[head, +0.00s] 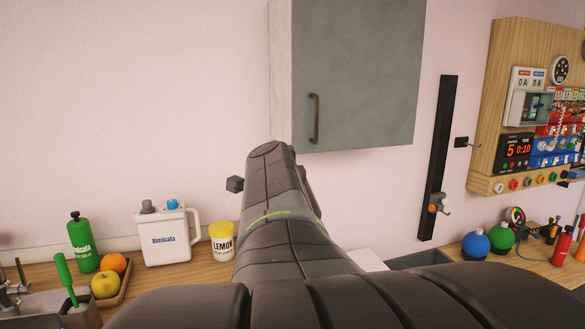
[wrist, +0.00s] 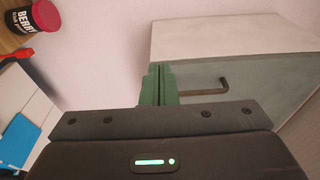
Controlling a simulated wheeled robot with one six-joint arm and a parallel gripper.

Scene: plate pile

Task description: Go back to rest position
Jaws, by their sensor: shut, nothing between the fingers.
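My gripper (wrist: 159,84) shows in the wrist view with its green fingers together and nothing between them. It points towards a grey wall cabinet (wrist: 240,60) with a dark handle (wrist: 209,88), just beyond and to the right of the fingertips. I cannot tell whether the fingers touch the cabinet. In the head view my arm rises through the middle, in front of the wall, and hides the gripper's fingers. The cabinet (head: 355,75) there is closed, with its handle (head: 315,118) near the lower left of its door.
A counter below holds a white jug (head: 165,238), a lemon tub (head: 222,242), a green bottle (head: 82,245) and fruit in a tray (head: 120,285). A wooden panel (head: 510,100) with instruments hangs at right. A berry jar (wrist: 40,28) shows in the wrist view.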

